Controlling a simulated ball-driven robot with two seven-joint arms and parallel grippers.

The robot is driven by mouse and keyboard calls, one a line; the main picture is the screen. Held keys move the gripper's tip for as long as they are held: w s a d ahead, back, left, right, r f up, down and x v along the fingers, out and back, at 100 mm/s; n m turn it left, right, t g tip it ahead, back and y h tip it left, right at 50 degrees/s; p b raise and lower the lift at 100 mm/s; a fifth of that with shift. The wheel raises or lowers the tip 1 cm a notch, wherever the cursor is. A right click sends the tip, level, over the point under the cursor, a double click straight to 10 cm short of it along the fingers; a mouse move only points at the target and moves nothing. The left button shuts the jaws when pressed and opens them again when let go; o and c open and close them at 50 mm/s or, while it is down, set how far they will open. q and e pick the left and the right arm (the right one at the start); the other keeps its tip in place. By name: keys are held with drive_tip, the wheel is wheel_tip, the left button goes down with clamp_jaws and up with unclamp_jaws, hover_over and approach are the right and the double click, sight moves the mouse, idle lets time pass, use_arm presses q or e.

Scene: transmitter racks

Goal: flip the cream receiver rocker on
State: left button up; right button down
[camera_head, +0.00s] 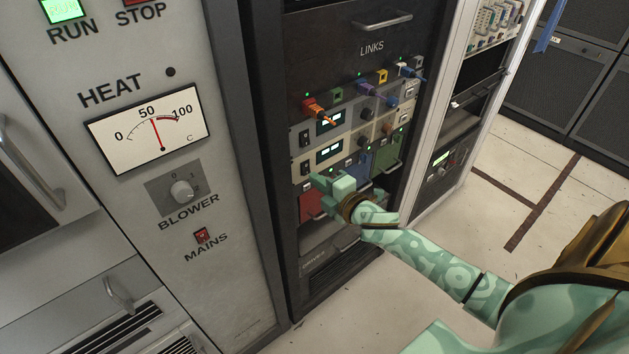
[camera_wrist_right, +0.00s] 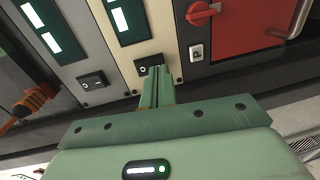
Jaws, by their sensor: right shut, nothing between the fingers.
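The cream receiver (camera_head: 328,152) is a cream-faced unit with a lit display in the LINKS rack. Its black rocker (camera_head: 305,168) is at the left end of its face. In the right wrist view the cream panel (camera_wrist_right: 136,67) shows the same rocker (camera_wrist_right: 146,63) with a pale round mark. My right gripper (camera_head: 314,178) is shut and empty, just in front of the rocker. In the right wrist view its fingertips (camera_wrist_right: 158,71) overlap the rocker's edge; I cannot tell whether they touch it. My left gripper is not in view.
A grey receiver with its own black rocker (camera_wrist_right: 92,80) is directly above the cream one. A red unit (camera_wrist_right: 240,35) with a red knob and small white switch lies below. The floor (camera_head: 500,180) on the right is clear.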

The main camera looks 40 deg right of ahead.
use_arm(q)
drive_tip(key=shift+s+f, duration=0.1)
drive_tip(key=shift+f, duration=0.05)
use_arm(e)
drive_tip(key=shift+w, duration=0.6)
drive_tip(key=shift+w+a, duration=0.1)
drive_tip(key=shift+w, duration=0.05)
drive_tip(key=shift+f, duration=0.15)
